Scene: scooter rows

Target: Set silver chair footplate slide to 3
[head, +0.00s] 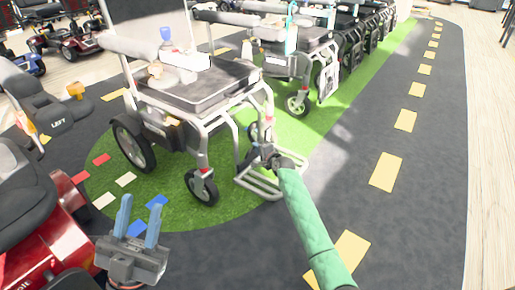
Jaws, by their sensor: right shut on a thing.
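The silver wheelchair (205,118) stands in the middle of the head view on a green patch. Its pale tubular footplate (262,185) sticks out low at its front, near the floor. My green-sleeved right arm reaches up to the front of the chair. My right gripper (272,158) is shut on a part just above the footplate, seemingly the slide. The jaws and the slide's markings are too small to read. My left gripper (138,222) is at lower left with its two blue fingers apart and empty, well away from the footplate.
A red scooter (85,250) stands close at lower left, beside my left gripper. A dark seat marked LEFT (58,122) is behind it. More wheelchairs (300,65) form a row going back. The dark lane with yellow dashes (386,172) at right is clear.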

